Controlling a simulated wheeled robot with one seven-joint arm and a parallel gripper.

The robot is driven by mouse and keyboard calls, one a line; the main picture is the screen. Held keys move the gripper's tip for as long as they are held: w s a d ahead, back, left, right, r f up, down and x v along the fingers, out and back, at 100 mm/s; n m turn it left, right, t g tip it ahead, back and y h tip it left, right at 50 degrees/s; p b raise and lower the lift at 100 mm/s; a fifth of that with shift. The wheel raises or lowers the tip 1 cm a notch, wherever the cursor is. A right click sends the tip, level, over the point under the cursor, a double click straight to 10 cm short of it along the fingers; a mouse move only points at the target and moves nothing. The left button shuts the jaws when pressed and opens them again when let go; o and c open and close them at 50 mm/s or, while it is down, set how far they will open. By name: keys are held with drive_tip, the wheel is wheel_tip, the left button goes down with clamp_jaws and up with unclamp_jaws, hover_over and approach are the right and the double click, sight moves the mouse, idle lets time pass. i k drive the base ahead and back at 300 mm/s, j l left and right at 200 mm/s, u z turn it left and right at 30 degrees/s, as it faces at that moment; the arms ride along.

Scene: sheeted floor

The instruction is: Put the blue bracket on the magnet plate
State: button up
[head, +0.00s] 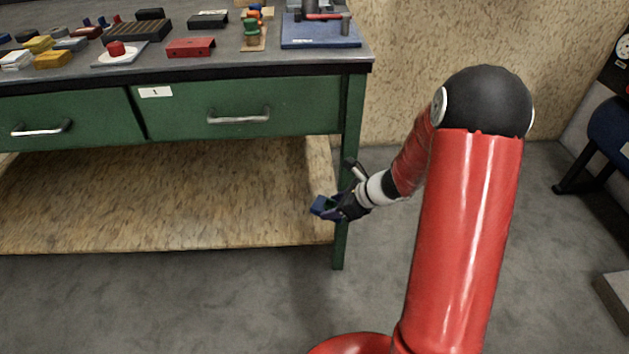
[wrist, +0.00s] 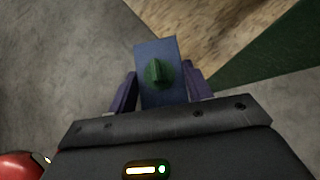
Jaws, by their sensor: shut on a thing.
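My gripper (head: 335,206) is shut on the blue bracket (head: 321,205), low in front of the right end of the bench's lower shelf. In the wrist view the bracket (wrist: 153,50) sits between the two purple fingers of my gripper (wrist: 160,88). A round green knob-like piece (wrist: 157,74) shows on the bracket's face. A dark ribbed plate (head: 138,31), which looks like the magnet plate, lies on the bench top at the back left, well above and away from my gripper.
The green bench (head: 240,108) has drawers and a right leg (head: 352,125) close to my gripper. Floor in front is clear.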

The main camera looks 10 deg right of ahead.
sight(136, 26)
drive_tip(key=i+j+u, duration=0.15)
drive_tip(key=j, duration=0.2)
drive_tip(key=j+u, duration=0.2)
drive_tip(key=j, duration=0.2)
drive_tip(key=i+j+u, duration=0.15)
drive_tip(key=j, duration=0.2)
drive_tip(key=i+j+u, duration=0.3)
drive_tip(key=j, duration=0.3)
drive_tip(key=i+j, duration=0.05)
